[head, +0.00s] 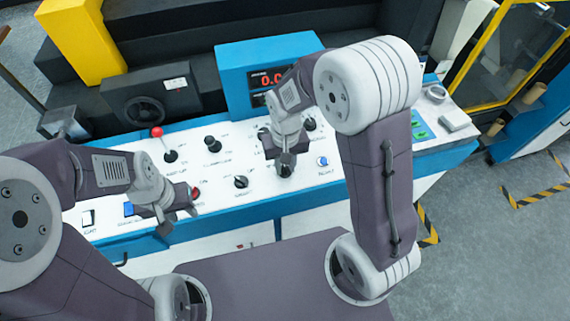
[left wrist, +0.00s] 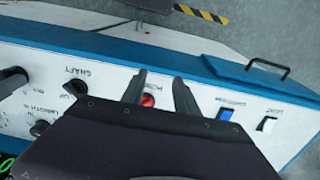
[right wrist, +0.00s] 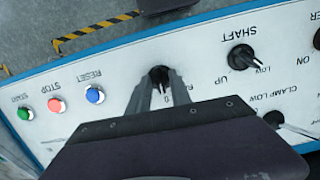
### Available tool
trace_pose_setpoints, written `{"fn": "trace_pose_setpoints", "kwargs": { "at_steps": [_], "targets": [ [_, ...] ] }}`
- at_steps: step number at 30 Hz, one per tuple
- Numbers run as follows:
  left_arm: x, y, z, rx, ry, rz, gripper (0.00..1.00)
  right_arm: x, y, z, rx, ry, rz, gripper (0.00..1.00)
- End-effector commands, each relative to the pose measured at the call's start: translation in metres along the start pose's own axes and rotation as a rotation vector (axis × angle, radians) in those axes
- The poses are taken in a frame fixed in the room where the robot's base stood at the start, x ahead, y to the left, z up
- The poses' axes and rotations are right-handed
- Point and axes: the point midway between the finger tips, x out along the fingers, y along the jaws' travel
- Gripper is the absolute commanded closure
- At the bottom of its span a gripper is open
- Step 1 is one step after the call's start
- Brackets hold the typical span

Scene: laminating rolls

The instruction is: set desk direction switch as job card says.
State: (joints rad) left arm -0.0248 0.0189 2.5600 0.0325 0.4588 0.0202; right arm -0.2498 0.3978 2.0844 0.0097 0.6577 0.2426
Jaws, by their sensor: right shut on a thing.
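A black rotary knob (right wrist: 160,74) sits on the white control desk (right wrist: 200,75), between the shaft knob and the blue reset button. My right gripper (right wrist: 158,84) is shut on this knob, and its fingers hide most of the knob's label. In the head view my right gripper (head: 285,166) reaches down to the desk there. My left gripper (left wrist: 160,80) is open and empty above the desk's front edge, near the red power button (left wrist: 148,100). It also shows in the head view (head: 176,214). I cannot make out a job card.
The shaft knob (right wrist: 240,57) is beside the held one. Blue reset (right wrist: 95,95), red stop (right wrist: 56,105) and green start (right wrist: 25,113) buttons lie on its other side. A red-topped lever (head: 157,132) and a display (head: 270,80) stand farther back.

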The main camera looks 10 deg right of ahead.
Motion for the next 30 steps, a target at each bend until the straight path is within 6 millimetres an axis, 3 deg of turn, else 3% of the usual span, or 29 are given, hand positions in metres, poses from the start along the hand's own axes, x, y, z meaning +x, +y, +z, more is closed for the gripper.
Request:
{"fn": "trace_pose_setpoints", "kwargs": {
  "at_steps": [30],
  "targets": [
    [-0.029, 0.001, -0.003, 0.000, 0.000, 0.000, 0.64, -0.001, 0.002, 0.001, 0.689, -0.001, -0.121, 1.00]
  ]
}}
